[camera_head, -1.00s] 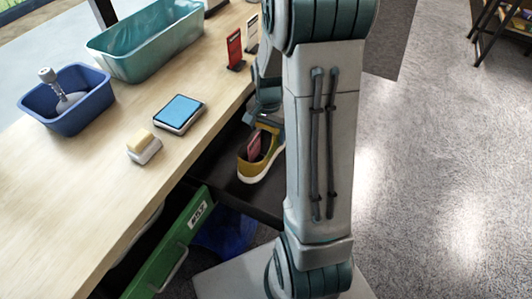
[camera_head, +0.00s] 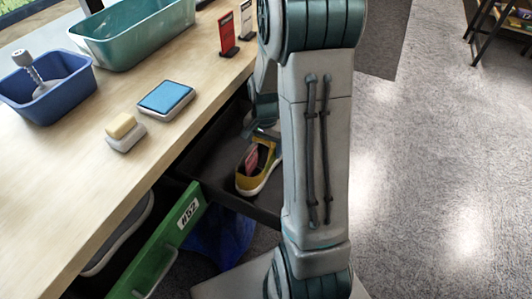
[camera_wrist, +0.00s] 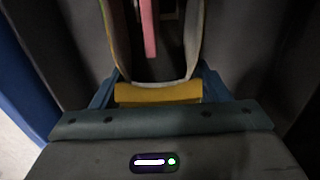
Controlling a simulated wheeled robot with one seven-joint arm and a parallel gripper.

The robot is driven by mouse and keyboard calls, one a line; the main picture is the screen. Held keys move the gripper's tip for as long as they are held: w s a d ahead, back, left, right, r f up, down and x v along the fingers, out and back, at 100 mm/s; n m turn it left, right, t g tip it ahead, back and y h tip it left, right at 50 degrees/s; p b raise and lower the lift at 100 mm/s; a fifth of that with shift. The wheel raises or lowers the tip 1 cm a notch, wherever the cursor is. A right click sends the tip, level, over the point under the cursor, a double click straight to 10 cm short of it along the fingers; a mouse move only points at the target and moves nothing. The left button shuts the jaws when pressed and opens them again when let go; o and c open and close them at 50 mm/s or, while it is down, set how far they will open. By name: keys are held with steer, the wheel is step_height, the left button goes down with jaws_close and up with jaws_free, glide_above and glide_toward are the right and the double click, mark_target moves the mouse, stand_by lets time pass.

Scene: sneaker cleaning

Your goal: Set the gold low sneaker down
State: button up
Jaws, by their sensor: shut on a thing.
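The gold low sneaker (camera_head: 261,170) has a white sole and a red-pink tag inside its opening. It is in or just over a dark open drawer (camera_head: 212,185) beside the bench; whether its sole touches the drawer floor I cannot tell. My gripper (camera_head: 262,133) is at the sneaker's far end, partly hidden by my arm. In the wrist view, the blue fingers of my gripper (camera_wrist: 158,92) are shut on the gold heel (camera_wrist: 160,93), with the pink tag (camera_wrist: 148,28) in the shoe's opening. Dark walls lie on both sides.
The bench holds a blue tub (camera_head: 48,95), a teal bin (camera_head: 140,32), a blue pad (camera_head: 166,98), a sponge-topped block (camera_head: 123,130) and a red card stand (camera_head: 227,34). A blue item (camera_head: 220,238) lies below.

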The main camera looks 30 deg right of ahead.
steer(key=shift+f+b, duration=0.35)
steer(key=shift+f, duration=0.55)
steer(key=shift+f, duration=0.15)
steer(key=o, duration=1.2)
step_height(320, 180, up, 12)
steer(key=p, duration=0.3)
